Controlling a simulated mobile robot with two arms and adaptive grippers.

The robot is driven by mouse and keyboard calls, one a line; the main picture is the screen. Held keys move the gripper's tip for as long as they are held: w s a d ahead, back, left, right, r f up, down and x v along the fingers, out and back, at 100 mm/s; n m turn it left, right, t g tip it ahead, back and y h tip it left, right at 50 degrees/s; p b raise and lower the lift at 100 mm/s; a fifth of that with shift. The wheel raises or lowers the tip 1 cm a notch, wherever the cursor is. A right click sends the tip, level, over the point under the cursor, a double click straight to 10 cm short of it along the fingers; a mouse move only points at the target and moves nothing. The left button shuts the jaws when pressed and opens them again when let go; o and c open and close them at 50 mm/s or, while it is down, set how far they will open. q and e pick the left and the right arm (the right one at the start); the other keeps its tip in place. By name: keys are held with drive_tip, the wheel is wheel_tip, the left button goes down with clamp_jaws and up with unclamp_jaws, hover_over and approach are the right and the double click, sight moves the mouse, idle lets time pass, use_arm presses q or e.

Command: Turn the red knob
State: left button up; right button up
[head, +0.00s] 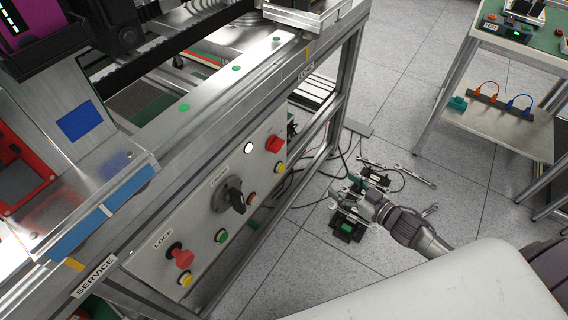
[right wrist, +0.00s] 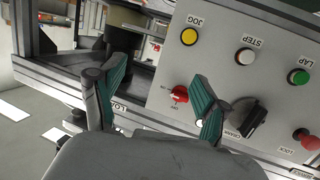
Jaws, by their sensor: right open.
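The red knob (head: 274,144) is at the upper right of the grey control panel in the head view. In the right wrist view, where the panel appears upside down, the red knob (right wrist: 179,95) lies between the two fingers in the picture, nearer the right one. My right gripper (head: 352,203) is open and empty, with teal finger pads, to the right of the panel and apart from the knob. In the right wrist view the open right gripper (right wrist: 162,80) has the panel beyond it. My left gripper is out of view.
The panel (head: 148,262) also has a black crank knob (head: 235,195), a red lock knob (head: 182,258) and several coloured buttons. A metal frame post (head: 345,95) stands beside it. A workbench (head: 505,120) is at the upper right.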

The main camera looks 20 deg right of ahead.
drive_tip(key=w+a+r+n+y+b, duration=0.1)
drive_tip(key=a+r+n+y, duration=0.1)
drive_tip(key=a+r+y, duration=0.15)
drive_tip(key=n+y, duration=0.1)
drive_tip(key=y, duration=0.1)
approach(281, 147)
drive_tip(key=shift+h, duration=0.25)
drive_tip(key=b+x, duration=0.1)
drive_tip(key=x, duration=0.8)
drive_tip(key=shift+a+r, duration=0.1)
drive_tip(key=shift+r, duration=0.05)
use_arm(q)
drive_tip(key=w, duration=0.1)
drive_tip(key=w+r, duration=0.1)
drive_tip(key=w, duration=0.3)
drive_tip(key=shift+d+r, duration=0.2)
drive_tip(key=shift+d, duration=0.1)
use_arm(e)
drive_tip(key=shift+c, duration=1.2)
drive_tip(key=c, duration=0.9)
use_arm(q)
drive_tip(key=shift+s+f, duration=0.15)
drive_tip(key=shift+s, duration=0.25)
